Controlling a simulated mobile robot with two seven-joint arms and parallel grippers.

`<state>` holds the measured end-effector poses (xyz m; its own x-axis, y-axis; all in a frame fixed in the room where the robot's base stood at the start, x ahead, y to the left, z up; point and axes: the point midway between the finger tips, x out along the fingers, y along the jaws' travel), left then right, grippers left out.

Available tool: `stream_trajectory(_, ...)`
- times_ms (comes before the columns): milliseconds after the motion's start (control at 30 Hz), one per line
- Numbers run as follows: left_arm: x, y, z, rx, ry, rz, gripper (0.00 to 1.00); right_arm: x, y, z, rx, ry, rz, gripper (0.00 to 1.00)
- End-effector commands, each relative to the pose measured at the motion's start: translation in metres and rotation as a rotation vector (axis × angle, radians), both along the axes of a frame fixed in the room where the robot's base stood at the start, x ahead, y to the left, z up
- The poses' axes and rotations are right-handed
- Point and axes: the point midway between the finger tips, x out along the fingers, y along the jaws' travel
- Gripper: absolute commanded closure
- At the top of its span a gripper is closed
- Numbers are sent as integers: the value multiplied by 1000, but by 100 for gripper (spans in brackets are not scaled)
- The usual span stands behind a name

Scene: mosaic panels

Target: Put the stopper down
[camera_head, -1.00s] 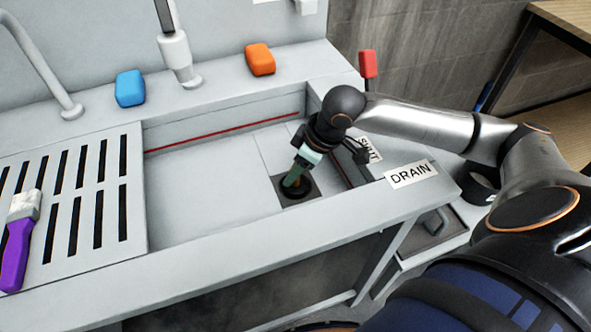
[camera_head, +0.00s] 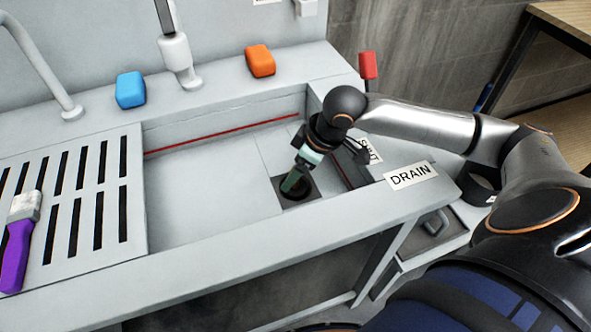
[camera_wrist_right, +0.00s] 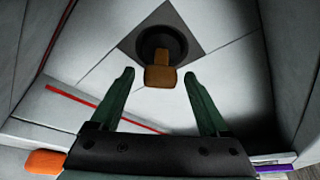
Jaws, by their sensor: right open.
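The stopper has a tan block handle (camera_wrist_right: 160,76) and a dark round body (camera_wrist_right: 161,44). In the right wrist view it sits at the dark drain square (camera_wrist_right: 193,18) in the sink floor; whether it is fully seated I cannot tell. My right gripper (camera_wrist_right: 159,74) is open, its green fingers apart on either side of the handle, with gaps visible. In the head view the right gripper (camera_head: 294,180) points down over the drain (camera_head: 304,198) and hides most of the stopper. My left gripper is out of view.
The sink's front rim (camera_head: 240,242) and right wall lie close to my right arm. A DRAIN label (camera_head: 410,175) and red-topped lever (camera_head: 368,66) are at the right. Orange (camera_head: 260,60) and blue (camera_head: 130,89) blocks stand on the back ledge. A purple-handled brush (camera_head: 17,255) lies on the slotted rack.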

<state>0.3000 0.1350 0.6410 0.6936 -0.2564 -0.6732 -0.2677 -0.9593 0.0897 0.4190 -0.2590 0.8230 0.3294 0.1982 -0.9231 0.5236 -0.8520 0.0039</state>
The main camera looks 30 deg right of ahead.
Motion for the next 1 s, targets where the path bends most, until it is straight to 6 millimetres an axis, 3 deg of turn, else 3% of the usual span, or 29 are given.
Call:
stream_trajectory(500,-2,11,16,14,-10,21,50,-32,-21,94,-3,-2,-2,21)
stream_trajectory(700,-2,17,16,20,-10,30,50,-38,-23,107,0,0,0,21)
stream_trajectory(1000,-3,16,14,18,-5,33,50,-38,-23,108,0,0,0,21)
